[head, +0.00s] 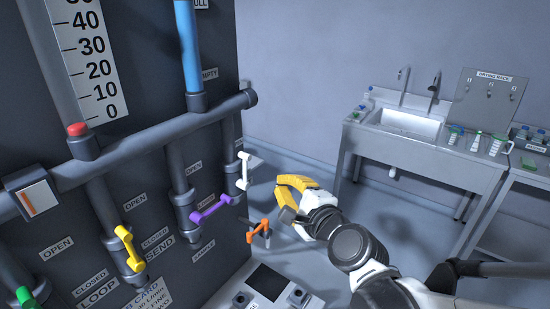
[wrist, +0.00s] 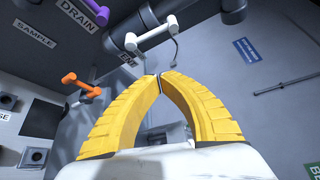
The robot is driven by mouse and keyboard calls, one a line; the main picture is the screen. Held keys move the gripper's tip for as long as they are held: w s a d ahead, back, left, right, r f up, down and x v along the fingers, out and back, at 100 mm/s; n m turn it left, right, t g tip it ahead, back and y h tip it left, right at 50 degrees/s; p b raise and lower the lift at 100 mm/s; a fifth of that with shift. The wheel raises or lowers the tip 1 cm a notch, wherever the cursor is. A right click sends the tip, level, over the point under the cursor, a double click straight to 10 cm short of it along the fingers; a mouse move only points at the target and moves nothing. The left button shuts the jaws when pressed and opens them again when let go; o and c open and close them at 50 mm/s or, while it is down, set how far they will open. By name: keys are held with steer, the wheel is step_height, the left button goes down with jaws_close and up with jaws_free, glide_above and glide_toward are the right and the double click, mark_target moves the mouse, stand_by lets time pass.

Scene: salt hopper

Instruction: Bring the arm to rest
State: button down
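My gripper (head: 279,189) has two yellow fingers and hangs in front of the right edge of the dark panel. In the wrist view the fingers arch together and their tips (wrist: 160,77) meet, with nothing seen between them. A white valve handle (head: 243,170) is just left of the gripper in the head view. In the wrist view this white handle (wrist: 151,34) shows beyond the fingertips, apparently apart from them. My arm reaches in from the lower right of the head view.
An orange handle (head: 258,230) sits just below and left of my gripper. Purple (head: 211,207) and yellow (head: 129,248) valve handles are on pipes farther left. A steel sink bench (head: 425,160) stands at the back right. Open floor lies between it and the panel.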

steer(key=s+d+f+n+g+h+b, duration=0.5)
steer(key=s+d+f+n+b, duration=0.5)
steer(key=s+f+n, duration=0.5)
step_height(320, 180, down, 3)
steer(key=d+g, duration=0.1)
steer(key=d, duration=0.1)
steer(key=shift+s+d+r+n+g+b, duration=0.2)
steer(key=shift+d+n+g+b, duration=0.1)
steer(key=shift+d+g, duration=0.1)
steer(key=c, duration=1.5)
jaws_free()
steer(key=shift+s+d+f+n+g+h, duration=0.25)
steer(key=shift+s+d+n, duration=0.1)
steer(key=shift+s+d, duration=0.2)
steer(key=shift+s+d+f+n+g+h, duration=0.15)
steer(key=shift+s+d+f+n+h, duration=0.1)
steer(key=shift+s+d+n, duration=0.2)
steer(key=w+a+r+n+y+p, duration=0.45)
steer(key=w+a+r+y, duration=0.35)
steer(key=w+a, duration=0.3)
steer(key=w+a+r+n+t+y+p, duration=0.1)
steer(key=w+a+r+n+y+p, duration=0.2)
steer(key=w+r+n+y, duration=0.6)
steer(key=w+a+r+m+h+b, duration=0.1)
steer(key=w+a+m, duration=0.1)
steer(key=a, duration=0.7)
steer(key=shift+w+r+b, duration=0.15)
steer(key=shift+w+b, duration=0.25)
steer(key=shift+w, duration=0.4)
